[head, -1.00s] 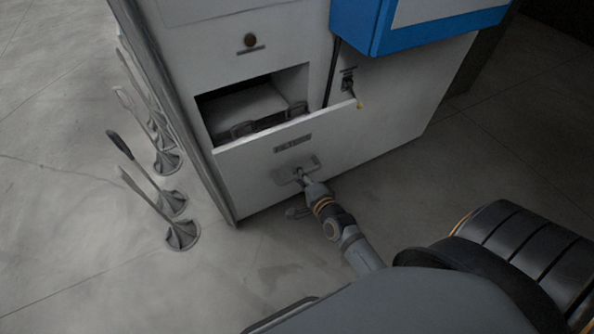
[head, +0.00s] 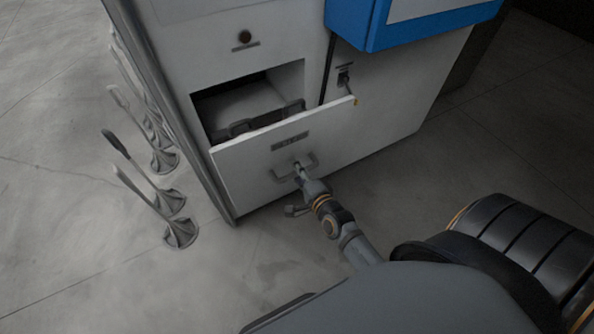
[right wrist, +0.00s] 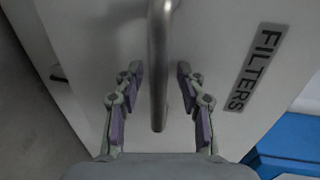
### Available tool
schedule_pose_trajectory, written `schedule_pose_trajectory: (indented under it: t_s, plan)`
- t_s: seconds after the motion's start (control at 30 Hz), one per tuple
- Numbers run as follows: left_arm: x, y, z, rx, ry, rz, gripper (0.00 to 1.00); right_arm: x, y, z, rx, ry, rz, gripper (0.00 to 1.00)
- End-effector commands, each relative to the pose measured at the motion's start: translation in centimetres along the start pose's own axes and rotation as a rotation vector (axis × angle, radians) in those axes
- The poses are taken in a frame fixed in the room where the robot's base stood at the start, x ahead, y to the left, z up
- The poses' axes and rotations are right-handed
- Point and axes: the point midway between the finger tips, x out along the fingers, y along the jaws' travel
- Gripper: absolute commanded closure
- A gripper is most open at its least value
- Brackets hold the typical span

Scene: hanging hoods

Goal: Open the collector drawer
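The drawer (head: 240,158) is the white box front standing out from the lower part of the white cabinet; it is partly open, with a dark gap behind its top edge. In the right wrist view its front (right wrist: 215,35) carries a label (right wrist: 257,66) reading FILTERS. A grey metal bar handle (head: 312,160) is on the front, and it also shows in the right wrist view (right wrist: 158,70). My right gripper (right wrist: 160,85) is open, one finger on each side of the bar, with visible gaps. In the head view my right gripper (head: 298,178) is at the handle. My left gripper is not in view.
A blue box (head: 400,28) juts from the cabinet at upper right. The floor in front and to the right is clear.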

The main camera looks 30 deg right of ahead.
Motion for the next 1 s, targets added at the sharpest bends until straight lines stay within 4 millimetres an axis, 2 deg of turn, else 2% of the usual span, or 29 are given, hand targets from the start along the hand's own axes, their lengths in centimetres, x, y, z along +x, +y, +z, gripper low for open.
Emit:
schedule_pose_trajectory:
  t_s: [0.17,0.4,0.6,0.73,1.0]
  plan:
    - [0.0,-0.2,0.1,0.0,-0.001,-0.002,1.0,-1.5,0.2,0.0,0.0,0.0,0.004,0.61]
    - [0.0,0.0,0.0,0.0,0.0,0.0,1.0,-7.3,0.2,0.0,-0.002,0.0,0.007,0.61]
    - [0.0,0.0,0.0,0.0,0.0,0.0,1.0,-10.9,0.1,0.0,0.0,-0.001,0.003,0.61]
    - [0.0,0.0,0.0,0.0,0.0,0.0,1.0,-11.9,0.0,0.0,0.001,0.0,0.0,0.61]
    - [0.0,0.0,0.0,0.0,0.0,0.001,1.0,-12.0,0.0,0.0,0.0,0.0,0.0,0.61]
